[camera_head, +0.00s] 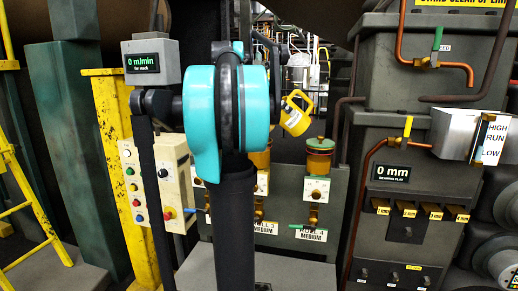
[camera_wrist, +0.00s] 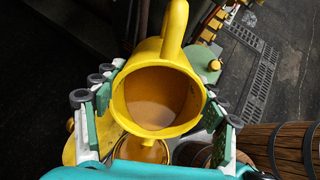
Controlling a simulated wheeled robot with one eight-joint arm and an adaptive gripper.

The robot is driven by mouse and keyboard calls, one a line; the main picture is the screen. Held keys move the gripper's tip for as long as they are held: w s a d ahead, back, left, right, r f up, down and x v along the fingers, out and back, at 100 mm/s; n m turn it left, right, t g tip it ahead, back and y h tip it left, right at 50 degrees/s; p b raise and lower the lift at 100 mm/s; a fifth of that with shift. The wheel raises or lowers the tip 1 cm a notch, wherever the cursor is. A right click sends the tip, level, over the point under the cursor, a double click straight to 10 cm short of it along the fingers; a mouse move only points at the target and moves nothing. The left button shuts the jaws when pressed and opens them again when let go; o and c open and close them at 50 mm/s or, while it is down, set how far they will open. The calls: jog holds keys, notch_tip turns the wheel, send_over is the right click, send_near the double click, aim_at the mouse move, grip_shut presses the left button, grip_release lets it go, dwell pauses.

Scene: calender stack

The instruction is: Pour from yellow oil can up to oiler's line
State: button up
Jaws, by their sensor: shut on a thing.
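The yellow oil can (camera_head: 297,115) is tilted in the head view, close to and above the right oiler (camera_head: 319,160), an amber cup with a green top. In the wrist view the can (camera_wrist: 165,52) is seen into its open mouth, with amber oil inside and its handle upward. My gripper (camera_wrist: 158,112) is shut on the can, its fingers on both sides. A second oiler (camera_head: 260,160) is partly hidden behind my arm. An amber glass rim (camera_wrist: 143,150) shows just below the can in the wrist view. I cannot make out an oil stream or the oiler's line.
A button panel (camera_head: 160,185) and yellow post (camera_head: 117,150) stand left. A grey machine with copper pipes (camera_head: 390,110) stands right. A wooden barrel (camera_wrist: 285,148) and a floor grate (camera_wrist: 250,65) show in the wrist view.

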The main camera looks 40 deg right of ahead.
jog(key=shift+w+a+r+h+p, duration=0.1)
jog(key=shift+a+r+h+p, duration=0.2)
jog(key=shift+h+p, duration=0.25)
dwell(0.9)
jog(key=shift+d, duration=0.15)
jog(key=y, duration=0.1)
jog(key=s+d+f+t+y, duration=0.1)
jog(key=y, duration=0.1)
jog(key=shift+d+f, duration=0.3)
jog(key=shift+d+y, duration=0.25)
jog(key=shift+r, duration=0.15)
